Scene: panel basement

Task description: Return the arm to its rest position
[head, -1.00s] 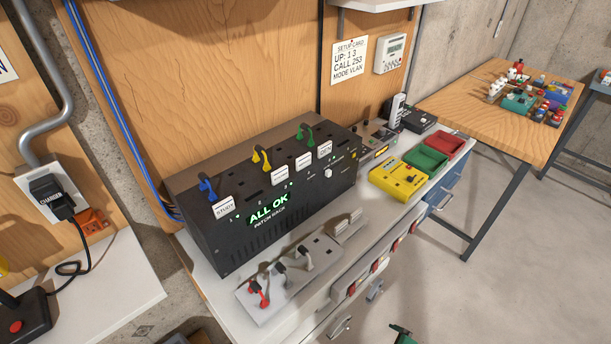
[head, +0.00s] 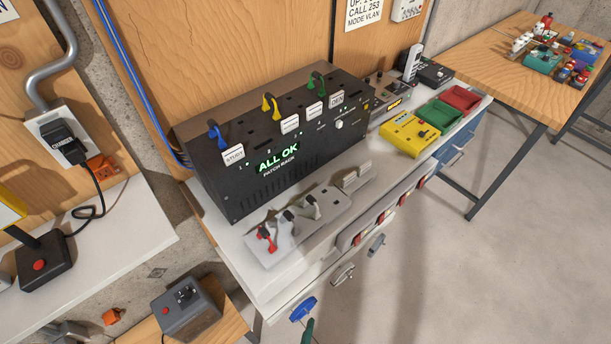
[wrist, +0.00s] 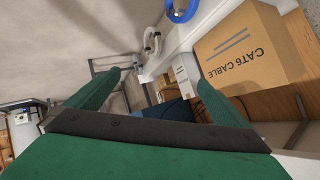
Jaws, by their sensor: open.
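My gripper (wrist: 157,77) shows in the wrist view with its two green fingers spread apart and nothing between them. The rest of my arm is outside the head view. The wrist view looks past the fingers at the floor, a white bench edge and a cardboard box marked CAT6 CABLE (wrist: 250,50) on the right.
A black patch rack (head: 262,150) reading ALL OK stands on the white bench. A grey plate with plugs (head: 325,215) lies before it. A yellow box (head: 409,133) and green and red trays sit farther right. The floor (head: 500,280) at right is clear.

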